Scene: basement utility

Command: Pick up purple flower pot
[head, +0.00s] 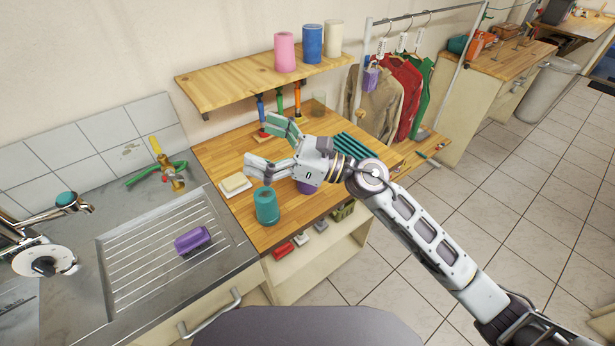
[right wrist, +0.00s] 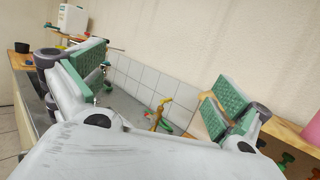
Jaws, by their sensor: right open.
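A purple object (head: 307,187), possibly the flower pot, stands on the wooden counter, mostly hidden behind my right gripper's wrist. Another purple object (head: 192,239), rounded and block-like, lies on the metal drainboard; I cannot tell if it is a pot. My right gripper (head: 270,148) is open and empty above the wooden counter, with its fingers pointing left toward the wall. In the right wrist view its green-padded fingers (right wrist: 155,88) are spread wide with nothing between them, and no purple pot shows there. My left gripper is not in view.
A teal container (head: 266,206) stands near the counter's front edge. A white dish with a yellowish block (head: 235,184) lies beside it. A wall shelf (head: 250,80) with pink, blue and cream containers hangs above.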

